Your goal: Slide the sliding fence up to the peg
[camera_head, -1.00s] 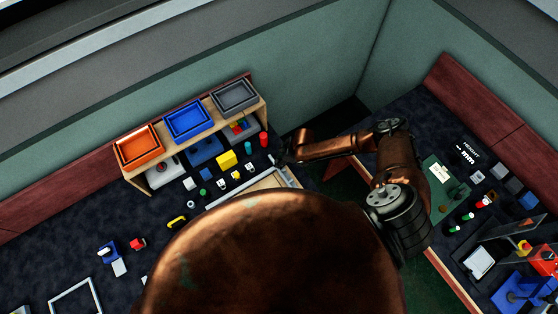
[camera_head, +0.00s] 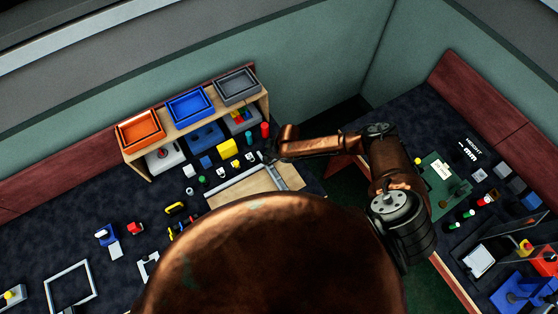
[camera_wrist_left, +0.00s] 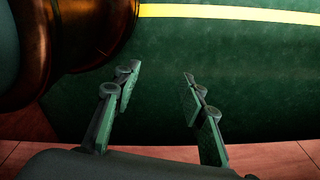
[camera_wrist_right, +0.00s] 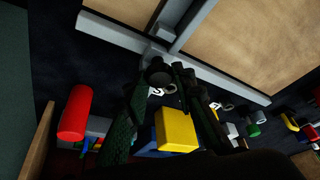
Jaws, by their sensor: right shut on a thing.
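The sliding fence (camera_head: 279,178) is a grey bar lying across a tan wooden board (camera_head: 240,190), towards the board's right end. It also shows in the right wrist view (camera_wrist_right: 188,25), meeting a long grey rail (camera_wrist_right: 115,33). My right gripper (camera_head: 265,158) is at the fence's far end by the rail; in the right wrist view its dark fingers (camera_wrist_right: 170,72) are closed at that end, partly hiding the hold. I cannot make out the peg. My left gripper (camera_wrist_left: 158,80) is open and empty above green floor; it is hidden in the head view.
Behind the board stand a yellow block (camera_head: 227,147), a red cylinder (camera_head: 265,130) and small labelled pieces. A wooden shelf with orange, blue and grey trays (camera_head: 237,86) is behind them. A second table (camera_head: 440,140) with objects is on the right.

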